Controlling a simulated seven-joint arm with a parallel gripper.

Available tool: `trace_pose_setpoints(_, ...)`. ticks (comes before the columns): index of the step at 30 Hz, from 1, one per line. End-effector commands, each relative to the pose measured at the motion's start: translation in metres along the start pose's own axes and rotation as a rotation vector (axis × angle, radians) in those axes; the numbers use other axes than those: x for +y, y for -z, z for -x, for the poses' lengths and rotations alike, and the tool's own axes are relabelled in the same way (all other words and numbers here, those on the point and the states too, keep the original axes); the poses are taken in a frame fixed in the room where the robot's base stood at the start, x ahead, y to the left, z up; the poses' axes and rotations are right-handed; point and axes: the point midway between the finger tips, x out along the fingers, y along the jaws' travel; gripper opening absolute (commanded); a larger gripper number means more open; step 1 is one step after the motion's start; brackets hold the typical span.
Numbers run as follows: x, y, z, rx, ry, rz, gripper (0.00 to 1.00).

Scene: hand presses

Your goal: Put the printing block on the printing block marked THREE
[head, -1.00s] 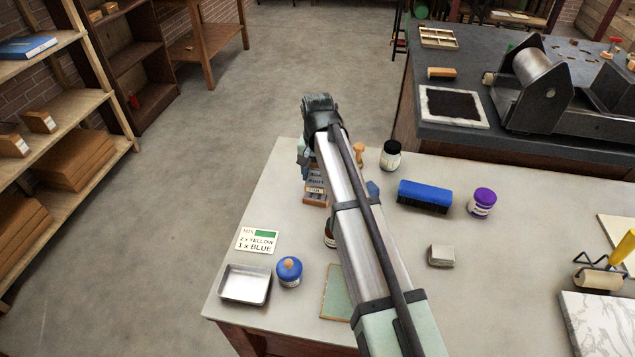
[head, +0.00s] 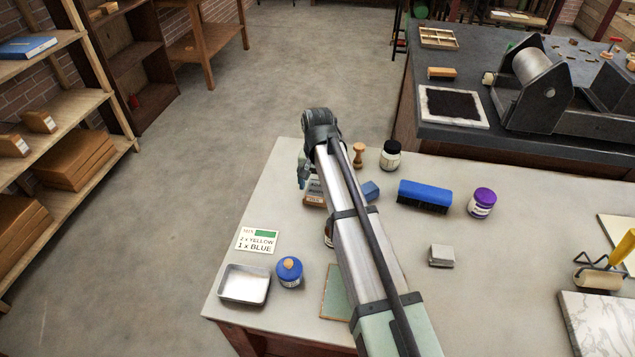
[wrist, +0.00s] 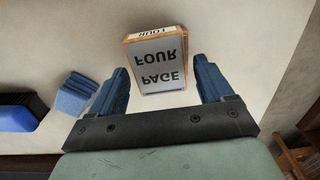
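A printing block (head: 314,191) with a grey top stands on the table at its left part, partly hidden by my arm in the head view. In the wrist view this block (wrist: 158,82) reads PAGE FOUR, upside down, with a wooden edge and a FOUR label on its far side. My gripper (wrist: 160,66) is open, its two blue fingers apart on either side of the block in the picture, with no visible contact. In the head view my gripper (head: 304,172) is at the block, mostly hidden behind my arm. I see no block marked THREE.
A blue block (head: 370,191), a wooden-handled stamp (head: 358,155), an ink jar (head: 390,156) and a blue brush (head: 424,196) stand right of it. A mix card (head: 257,240), metal tray (head: 245,284) and blue-lidded jar (head: 289,272) are nearer. Table is clear left of the block.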

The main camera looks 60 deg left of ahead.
Motion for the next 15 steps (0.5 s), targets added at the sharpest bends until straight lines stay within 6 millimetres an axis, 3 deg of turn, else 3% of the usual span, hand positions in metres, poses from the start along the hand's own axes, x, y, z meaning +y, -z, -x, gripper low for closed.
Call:
trace_pose_setpoints(10,0.0,0.0,0.003,0.001,0.0,0.0,0.84)
trace_pose_setpoints(15,0.0,0.001,0.02,0.002,0.001,0.0,0.84)
